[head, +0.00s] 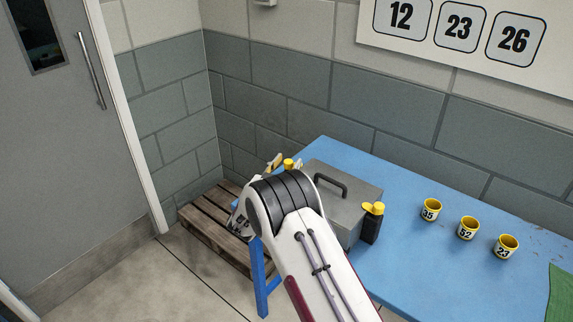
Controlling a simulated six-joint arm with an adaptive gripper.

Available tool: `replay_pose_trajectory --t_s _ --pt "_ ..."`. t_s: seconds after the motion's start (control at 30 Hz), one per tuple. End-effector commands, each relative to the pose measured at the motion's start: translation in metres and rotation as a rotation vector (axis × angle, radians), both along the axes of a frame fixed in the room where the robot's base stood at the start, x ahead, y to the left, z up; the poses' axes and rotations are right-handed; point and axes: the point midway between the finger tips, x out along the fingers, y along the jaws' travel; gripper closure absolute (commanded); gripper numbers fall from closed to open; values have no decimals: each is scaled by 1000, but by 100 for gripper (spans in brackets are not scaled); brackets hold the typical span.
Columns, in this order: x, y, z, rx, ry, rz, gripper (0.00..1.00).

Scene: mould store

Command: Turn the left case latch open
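A grey case (345,205) with a dark handle (331,182) on its lid stands on the blue table, lid closed. The right latch (373,209), a yellow knob on a black body, shows at the case's near right corner. A yellow knob (288,163), seemingly the left latch, shows at the left side just above my arm; its lower part is hidden. Small pale pieces that look like the tips of my gripper (274,163) show just left of this knob. My arm hides most of the gripper, so contact and opening cannot be told.
Numbered yellow cups, 35 (431,210), 52 (467,228) and 23 (506,246), stand on the blue table (420,285) to the right. A green cloth (562,295) lies at the right edge. A wooden pallet (205,215) lies on the floor at left, by the block wall.

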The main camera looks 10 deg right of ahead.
Motion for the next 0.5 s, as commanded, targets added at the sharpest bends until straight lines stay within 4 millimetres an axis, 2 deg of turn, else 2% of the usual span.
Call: replay_pose_trajectory --t_s 0.27,0.5 --pt "-3 2 -1 0 2 1 62" --pt "-18 12 -1 -1 3 2 62"
